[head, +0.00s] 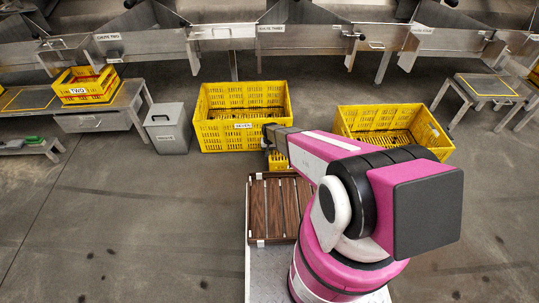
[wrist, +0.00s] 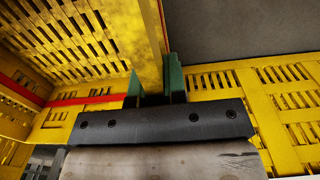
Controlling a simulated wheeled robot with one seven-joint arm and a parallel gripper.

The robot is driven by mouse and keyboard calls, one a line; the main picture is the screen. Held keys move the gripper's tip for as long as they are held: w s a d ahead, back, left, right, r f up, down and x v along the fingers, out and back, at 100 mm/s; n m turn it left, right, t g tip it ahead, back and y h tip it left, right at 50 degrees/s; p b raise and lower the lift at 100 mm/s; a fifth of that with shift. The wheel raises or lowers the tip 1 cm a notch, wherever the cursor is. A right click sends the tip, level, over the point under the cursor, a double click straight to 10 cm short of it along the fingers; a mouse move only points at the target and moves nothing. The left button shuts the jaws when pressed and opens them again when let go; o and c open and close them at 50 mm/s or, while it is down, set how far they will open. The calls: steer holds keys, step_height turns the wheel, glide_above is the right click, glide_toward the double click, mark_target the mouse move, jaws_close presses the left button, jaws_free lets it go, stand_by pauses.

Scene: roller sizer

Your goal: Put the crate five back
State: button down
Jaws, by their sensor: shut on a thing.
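My gripper (wrist: 154,88) shows in the wrist view with its two green fingertips on either side of the upright edge of a yellow crate (wrist: 149,45). It is shut on that crate's wall. The crate's slotted inner side and a red stripe show at the left of that view. In the head view my arm hides most of the gripper. A small yellow slotted piece (head: 278,161) shows just below my arm's end, close to the front of the large crate with a label that seems to read SEVEN (head: 243,126). I cannot read a label reading five anywhere.
Another large yellow crate (head: 437,137) stands on the floor at the right, partly behind my arm. A grey lidded bin (head: 168,128) stands left of the SEVEN crate. A crate marked TWO (head: 85,92) sits on a side table. Metal chutes (head: 223,36) line the back. Floor at the left is clear.

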steer(key=shift+f, duration=1.2)
steer(key=c, duration=1.2)
jaws_free()
steer(key=shift+f, duration=0.15)
steer(key=shift+o, duration=0.2)
step_height(320, 180, up, 12)
steer(key=shift+f, duration=0.1)
steer(key=s+d+r, duration=0.4)
steer(key=s+r, duration=0.3)
steer(key=r, duration=0.4)
steer(key=s+d+r, duration=0.5)
steer(key=s+r, duration=0.2)
steer(key=r, duration=0.4)
steer(key=s+d+r, duration=0.5)
steer(key=s+r, duration=0.2)
steer(key=r, duration=0.4)
steer(key=shift+d, duration=0.2)
steer(key=shift+s+r, duration=0.1)
